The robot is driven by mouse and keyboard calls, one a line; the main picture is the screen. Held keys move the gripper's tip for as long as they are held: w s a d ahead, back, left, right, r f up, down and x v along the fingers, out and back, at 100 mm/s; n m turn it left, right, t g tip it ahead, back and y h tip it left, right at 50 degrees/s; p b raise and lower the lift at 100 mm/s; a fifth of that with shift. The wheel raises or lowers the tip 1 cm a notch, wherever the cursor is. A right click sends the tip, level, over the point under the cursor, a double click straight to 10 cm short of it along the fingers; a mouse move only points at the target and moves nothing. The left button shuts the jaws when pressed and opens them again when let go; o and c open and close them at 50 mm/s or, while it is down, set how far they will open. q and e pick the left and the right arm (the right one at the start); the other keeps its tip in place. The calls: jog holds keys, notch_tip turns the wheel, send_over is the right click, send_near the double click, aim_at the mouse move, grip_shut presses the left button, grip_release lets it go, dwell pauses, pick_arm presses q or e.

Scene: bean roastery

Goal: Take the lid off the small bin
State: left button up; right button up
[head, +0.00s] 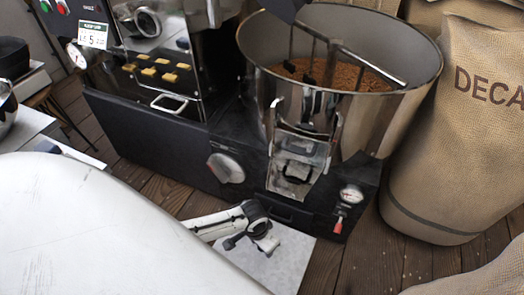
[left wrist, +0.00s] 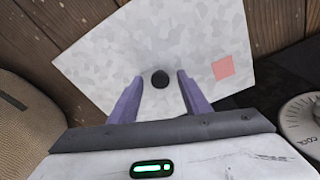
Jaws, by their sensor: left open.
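A pale grey speckled flat top (left wrist: 110,65) with a round black knob (left wrist: 160,80) fills the middle of the left wrist view. A red square (left wrist: 222,68) is on it, right of the knob. The same pale slab (head: 285,262) shows in front of the roaster in the head view; I cannot tell any bin walls under it. My left gripper (left wrist: 160,77) is open, with its purple fingers on either side of the knob and a gap at each side. In the head view the left gripper (head: 264,241) is over the slab. My right gripper is not in view.
The dark roaster base (head: 175,145) and steel cooling drum (head: 405,95) with beans stand just behind the slab. A DECA-marked sack (head: 440,150) is at the right. A gauge with a red handle (head: 347,198) sits at the base's right corner. Wood floor (head: 365,255) is clear beside the slab.

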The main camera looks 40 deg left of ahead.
pick_arm(q)
grip_shut()
jog(key=shift+r, duration=0.15)
